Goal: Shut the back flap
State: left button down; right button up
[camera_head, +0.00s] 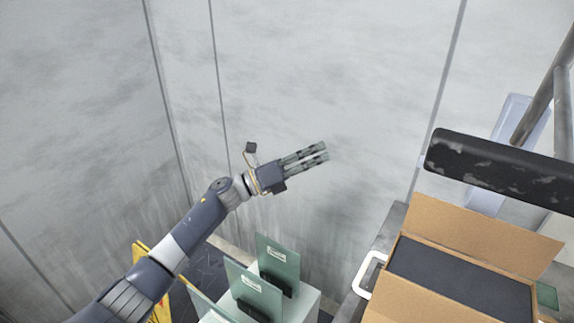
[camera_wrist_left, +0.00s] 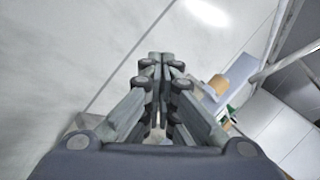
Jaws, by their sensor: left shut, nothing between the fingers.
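An open cardboard box (camera_head: 389,279) stands at the lower right of the head view, with a dark, flat-topped content (camera_head: 460,278) inside. Its back flap (camera_head: 485,226) stands up along the far edge, tilted back. Another flap (camera_head: 415,303) is folded out at the near side. My left gripper (camera_head: 326,151) is shut and empty, in the air well to the left of the box and apart from it. In the left wrist view its fingers (camera_wrist_left: 160,62) are together. A small tan patch shows right of them, too small to name. My right gripper is not in view.
A dark, worn cylinder (camera_head: 500,165) crosses above and behind the back flap. A white handle (camera_head: 369,272) sticks out left of the box. Green plates (camera_head: 277,258) stand upright on a pale block below my left arm. A grey wall lies behind.

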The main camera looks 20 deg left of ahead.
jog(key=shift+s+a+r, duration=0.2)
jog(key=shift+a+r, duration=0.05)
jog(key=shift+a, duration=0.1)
pick_arm(q)
jog(key=a+f+n+t+y, duration=0.3)
jog(key=a+f+n, duration=0.2)
jog(key=a+n, duration=0.1)
jog(key=shift+w+a+f, duration=0.15)
jog(key=shift+w+a, duration=0.25)
jog(key=shift+w, duration=0.05)
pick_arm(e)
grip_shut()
